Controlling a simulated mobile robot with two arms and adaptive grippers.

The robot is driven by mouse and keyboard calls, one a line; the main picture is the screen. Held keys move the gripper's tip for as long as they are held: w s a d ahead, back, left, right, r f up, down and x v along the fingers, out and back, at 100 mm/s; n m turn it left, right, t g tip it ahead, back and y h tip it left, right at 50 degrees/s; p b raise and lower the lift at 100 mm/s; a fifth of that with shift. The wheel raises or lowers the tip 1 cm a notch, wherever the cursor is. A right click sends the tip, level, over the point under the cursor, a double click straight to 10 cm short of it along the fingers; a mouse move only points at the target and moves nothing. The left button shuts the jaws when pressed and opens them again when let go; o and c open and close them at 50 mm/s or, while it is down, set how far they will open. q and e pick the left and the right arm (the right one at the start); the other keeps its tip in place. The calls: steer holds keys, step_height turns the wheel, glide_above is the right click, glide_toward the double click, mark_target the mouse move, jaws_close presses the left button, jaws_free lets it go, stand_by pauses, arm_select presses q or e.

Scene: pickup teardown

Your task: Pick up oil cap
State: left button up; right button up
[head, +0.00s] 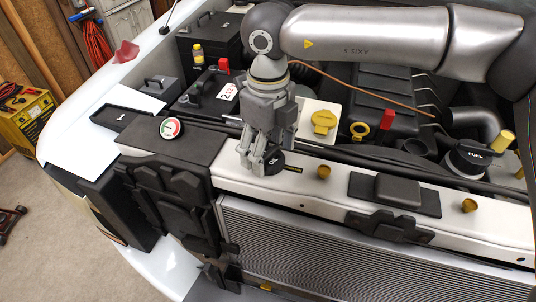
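A small round black cap (274,162) with pale lettering, which looks like the oil cap, is at the white front crossmember of the engine bay. My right gripper (256,160) points down at it from above. Its fingers are at the cap's left side and overlap its edge in the head view. I cannot tell whether the fingers are closed on the cap or only beside it. My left gripper is not in view.
A yellow cap (323,122) sits on a white block just behind. Gold caps (323,172) stand along the white crossmember (335,184). A round gauge (171,128) lies to the left. A black cap labelled FUEL (474,155) is at the right. The radiator (360,250) is in front.

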steer(key=c, duration=0.6)
